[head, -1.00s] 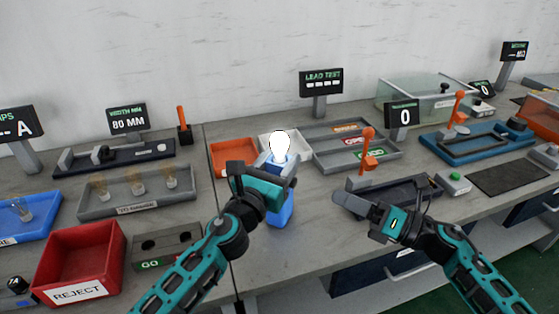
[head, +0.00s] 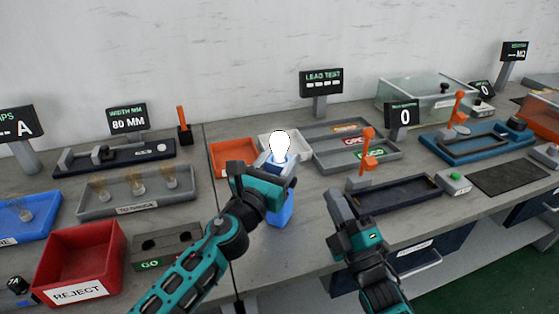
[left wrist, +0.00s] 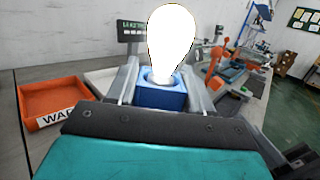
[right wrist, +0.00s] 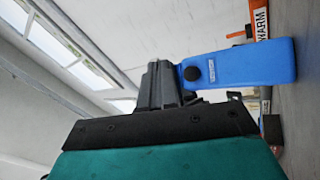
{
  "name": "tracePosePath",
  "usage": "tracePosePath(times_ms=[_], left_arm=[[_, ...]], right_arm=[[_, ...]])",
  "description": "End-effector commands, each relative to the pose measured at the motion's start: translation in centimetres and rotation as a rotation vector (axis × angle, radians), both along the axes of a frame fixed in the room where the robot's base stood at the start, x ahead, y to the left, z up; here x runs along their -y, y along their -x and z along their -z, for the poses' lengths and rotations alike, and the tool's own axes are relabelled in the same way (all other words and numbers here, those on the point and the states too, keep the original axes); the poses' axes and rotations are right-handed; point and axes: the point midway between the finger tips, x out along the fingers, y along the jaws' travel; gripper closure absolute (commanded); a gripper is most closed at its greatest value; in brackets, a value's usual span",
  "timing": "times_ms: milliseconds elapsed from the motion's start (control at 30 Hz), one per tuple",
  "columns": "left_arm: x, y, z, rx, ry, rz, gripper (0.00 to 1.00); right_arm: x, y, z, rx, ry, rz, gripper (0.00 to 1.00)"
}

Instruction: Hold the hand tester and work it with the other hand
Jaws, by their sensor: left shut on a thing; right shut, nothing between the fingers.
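The hand tester is a blue block (head: 281,207) with a glowing white bulb (head: 280,146) on top, roughly upright over the bench. My left gripper (head: 277,167) is shut on it; the left wrist view shows its blue top (left wrist: 162,95) between the fingers and the bulb (left wrist: 172,45) above. My right gripper (head: 335,203) is shut and empty, to the right of the tester and apart from it in the head view. In the right wrist view the tester's blue side (right wrist: 245,62) and round black button (right wrist: 191,73) lie beyond the shut fingertips (right wrist: 160,82).
An orange tray (head: 233,166) and a white tray (head: 268,139) lie behind the tester. The LEAD TEST display (head: 321,80) stands at the back. A dark fixture (head: 395,207) with an orange lever (head: 368,139) sits to the right of my right gripper. A red REJECT bin (head: 82,250) stands left.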

Motion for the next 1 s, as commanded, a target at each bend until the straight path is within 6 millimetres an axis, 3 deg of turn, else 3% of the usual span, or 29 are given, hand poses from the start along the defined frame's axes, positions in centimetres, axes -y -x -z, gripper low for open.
tracePosePath(times_ms=[200,400,1000], left_arm=[[0.0,0.0,0.1,-0.002,-0.001,0.000,0.90],[0.0,0.0,0.1,-0.002,-0.001,0.000,0.90],[0.0,0.0,0.1,-0.002,-0.001,0.000,0.90]], right_arm=[[-2.9,-1.5,-0.1,0.001,-0.001,-0.001,1.00],[-4.5,-2.3,0.0,0.001,0.002,0.000,1.00],[-5.0,-2.6,0.0,0.001,0.003,-0.001,1.00]])
